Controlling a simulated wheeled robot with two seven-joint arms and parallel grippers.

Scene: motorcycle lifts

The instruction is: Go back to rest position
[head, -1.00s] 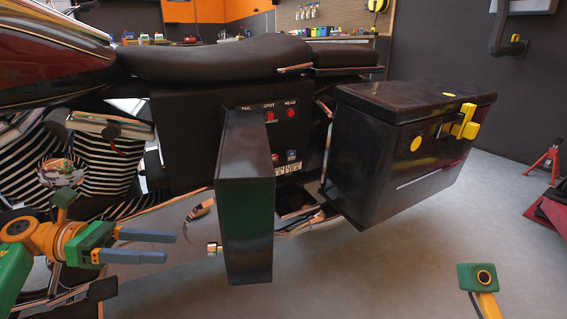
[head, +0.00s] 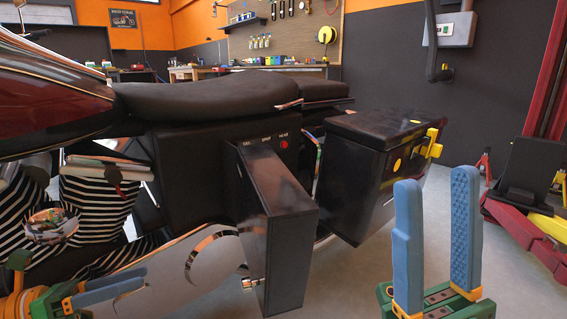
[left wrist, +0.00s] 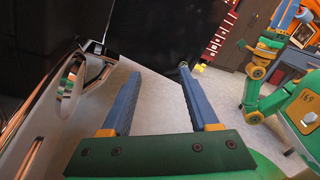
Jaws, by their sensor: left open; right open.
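My left gripper (head: 138,283) is open and empty at the lower left of the head view, in front of the motorcycle's chrome pipe (head: 190,270). In the left wrist view its two blue fingers (left wrist: 160,74) are spread apart with nothing between them. My right gripper (head: 436,182) is open and empty at the lower right, fingers pointing up, in front of the grey floor and the case. The motorcycle seat (head: 210,95) runs across the middle. A black side door (head: 285,235) stands swung out from the side box. The rear black case (head: 355,180) has its lid down.
A yellow latch (head: 433,144) sits on the case. Red lift parts (head: 525,220) and a red jack stand (head: 484,165) are at the right. A workbench (head: 255,70) is behind the motorcycle. The floor (head: 450,175) between case and lift is clear.

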